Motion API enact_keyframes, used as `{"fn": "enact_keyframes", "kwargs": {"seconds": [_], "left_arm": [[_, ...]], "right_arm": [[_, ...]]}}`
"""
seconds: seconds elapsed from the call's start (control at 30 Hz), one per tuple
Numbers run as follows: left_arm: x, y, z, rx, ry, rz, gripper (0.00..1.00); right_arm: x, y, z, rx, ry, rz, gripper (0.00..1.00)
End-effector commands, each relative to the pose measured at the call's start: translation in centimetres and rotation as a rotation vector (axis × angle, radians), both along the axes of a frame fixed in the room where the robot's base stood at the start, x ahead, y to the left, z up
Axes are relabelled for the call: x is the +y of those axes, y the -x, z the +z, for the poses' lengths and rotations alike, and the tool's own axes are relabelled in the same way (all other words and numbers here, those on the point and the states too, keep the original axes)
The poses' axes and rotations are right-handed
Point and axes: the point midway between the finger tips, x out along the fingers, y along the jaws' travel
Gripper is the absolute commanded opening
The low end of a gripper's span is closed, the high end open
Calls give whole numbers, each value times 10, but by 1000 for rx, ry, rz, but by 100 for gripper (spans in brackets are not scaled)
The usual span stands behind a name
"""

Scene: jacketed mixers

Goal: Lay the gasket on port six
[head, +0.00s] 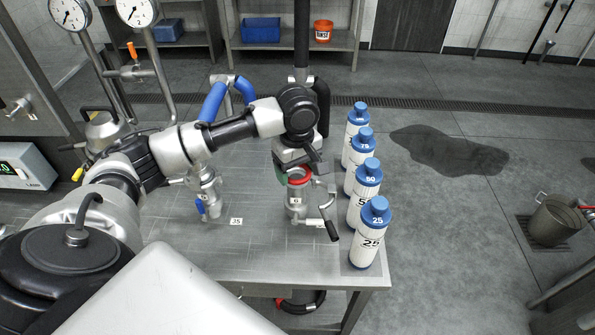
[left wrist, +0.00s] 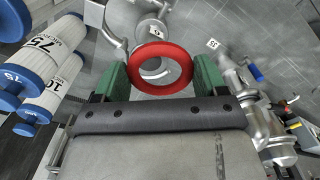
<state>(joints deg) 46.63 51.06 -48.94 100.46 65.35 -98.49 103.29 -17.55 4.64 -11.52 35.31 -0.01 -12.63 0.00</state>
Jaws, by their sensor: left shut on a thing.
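The gasket is a red ring (left wrist: 184,69) between the green fingers of my left gripper (left wrist: 161,74), which is shut on its rim from both sides. In the head view the red ring (head: 300,181) shows right over the steel pipe fitting of port six (head: 296,212), with my left gripper (head: 296,174) around it. Metal shows through the ring's hole. I cannot tell whether the ring touches the port. My right gripper is not in view.
Several blue-capped bottles (head: 370,240) stand along the table's right edge, close to the port. A black-handled lever (head: 329,226) sticks out beside port six. Another fitting with a blue handle (head: 207,190) stands to the left. The table's front middle (head: 270,258) is clear.

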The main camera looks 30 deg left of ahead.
Motion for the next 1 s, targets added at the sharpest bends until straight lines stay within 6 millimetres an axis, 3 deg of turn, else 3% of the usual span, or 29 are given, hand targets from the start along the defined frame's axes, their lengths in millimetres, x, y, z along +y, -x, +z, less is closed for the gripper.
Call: {"fn": "enact_keyframes", "kwargs": {"seconds": [0.1,0.3,0.63,1.0], "left_arm": [[13,-19,-12,0,0,3,49],[23,-34,-24,-2,1,-1,49],[24,-34,-62,0,0,-3,49],[24,-34,-67,-1,0,-3,49]], "right_arm": [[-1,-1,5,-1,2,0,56],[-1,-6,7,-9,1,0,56],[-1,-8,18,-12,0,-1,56],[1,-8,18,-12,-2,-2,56]]}}
